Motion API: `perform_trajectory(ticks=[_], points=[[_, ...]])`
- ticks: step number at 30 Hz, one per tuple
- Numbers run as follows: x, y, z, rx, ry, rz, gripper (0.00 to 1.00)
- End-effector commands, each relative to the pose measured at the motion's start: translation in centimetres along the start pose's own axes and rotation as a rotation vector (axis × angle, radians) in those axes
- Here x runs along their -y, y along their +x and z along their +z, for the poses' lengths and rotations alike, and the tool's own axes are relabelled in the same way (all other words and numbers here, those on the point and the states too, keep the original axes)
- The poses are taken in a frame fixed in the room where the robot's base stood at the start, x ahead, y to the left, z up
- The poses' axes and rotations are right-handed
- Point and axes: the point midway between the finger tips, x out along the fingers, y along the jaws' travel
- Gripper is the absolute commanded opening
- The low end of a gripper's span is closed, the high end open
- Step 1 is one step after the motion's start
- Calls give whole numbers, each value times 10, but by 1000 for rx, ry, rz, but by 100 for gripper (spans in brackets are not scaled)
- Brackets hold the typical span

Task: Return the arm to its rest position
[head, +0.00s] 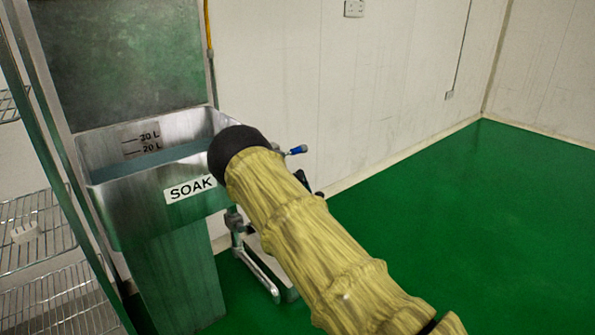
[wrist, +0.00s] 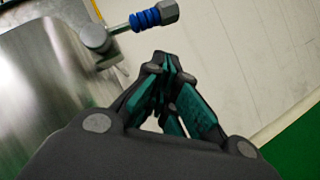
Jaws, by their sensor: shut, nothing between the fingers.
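My arm, in a yellowish ribbed sleeve, reaches from the lower right toward the soak sink in the head view. My gripper (wrist: 165,65) shows in the wrist view, with its dark fingers and teal pads drawn together at the tips and nothing between them. In the head view the gripper is mostly hidden behind the dark end of my arm. A valve with a blue handle (wrist: 150,17) is just beyond the fingertips in the wrist view, apart from them. The same blue handle (head: 297,150) shows in the head view, right of my arm's end.
The steel sink (head: 125,215), labelled SOAK, holds liquid at the left. A wire rack (head: 40,240) stands at the far left. The white wall (head: 330,90) runs behind. Open green floor (head: 450,210) lies to the right.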

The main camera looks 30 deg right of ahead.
Motion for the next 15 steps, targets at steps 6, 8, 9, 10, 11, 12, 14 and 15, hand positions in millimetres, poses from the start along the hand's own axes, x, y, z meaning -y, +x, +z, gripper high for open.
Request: perform_trajectory(ticks=[6,8,9,10,11,12,14,15], points=[[-1,-39,0,-3,0,0,0],[-1,-49,0,-3,0,1,0],[-1,-54,0,-3,0,1,0],[0,-58,0,-3,0,1,0],[0,-61,0,-2,1,2,0],[0,-65,0,-2,1,2,0],[0,-70,0,-2,1,1,0],[0,-72,0,-2,1,2,0]])
